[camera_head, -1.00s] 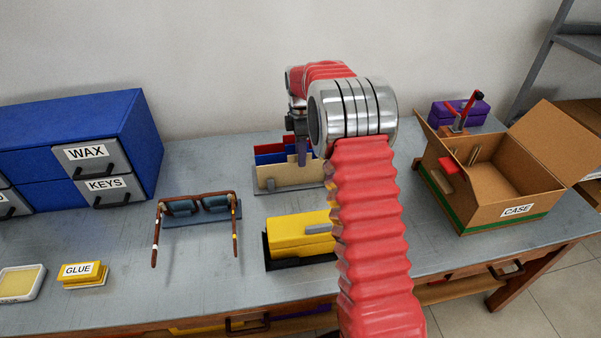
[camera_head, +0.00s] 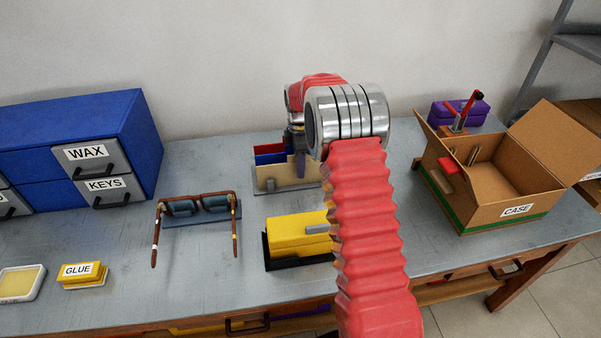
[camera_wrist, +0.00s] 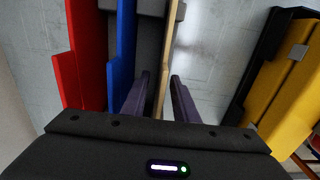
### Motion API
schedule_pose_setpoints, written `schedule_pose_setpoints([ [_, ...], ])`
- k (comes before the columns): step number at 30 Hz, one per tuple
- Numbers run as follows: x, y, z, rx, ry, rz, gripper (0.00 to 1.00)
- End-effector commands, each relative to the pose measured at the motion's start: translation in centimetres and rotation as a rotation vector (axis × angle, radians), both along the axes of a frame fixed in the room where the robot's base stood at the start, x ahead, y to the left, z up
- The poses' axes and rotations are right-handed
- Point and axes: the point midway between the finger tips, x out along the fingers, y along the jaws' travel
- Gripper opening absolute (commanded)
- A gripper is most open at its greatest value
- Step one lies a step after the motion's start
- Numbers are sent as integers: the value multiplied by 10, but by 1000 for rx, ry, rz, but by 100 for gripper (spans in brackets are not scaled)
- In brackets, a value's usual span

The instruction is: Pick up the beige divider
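The beige divider (camera_head: 285,174) stands upright at the front of a small grey rack (camera_head: 262,190) at the middle of the bench. A blue divider (camera_head: 268,156) and a red divider (camera_head: 267,147) stand behind it. In the wrist view the beige divider (camera_wrist: 168,50) shows edge-on between the two fingers of my gripper (camera_wrist: 160,95). In the head view my arm hides part of the gripper.
A yellow box in a black holder (camera_head: 298,236) is just in front of the rack. Eyeglasses (camera_head: 196,205) lie to the left, beside blue drawers (camera_head: 70,150). An open cardboard case (camera_head: 490,185) is at the right. Clear bench lies between glasses and drawers.

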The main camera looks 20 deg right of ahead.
Motion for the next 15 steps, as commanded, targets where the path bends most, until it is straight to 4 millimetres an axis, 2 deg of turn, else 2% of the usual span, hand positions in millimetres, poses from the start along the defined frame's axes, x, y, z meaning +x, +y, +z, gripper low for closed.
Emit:
schedule_pose_setpoints([
  [2,0,0,0,0,0,0,25],
  [12,0,0,0,0,0,0,1],
  [15,0,0,0,0,0,0,0],
])
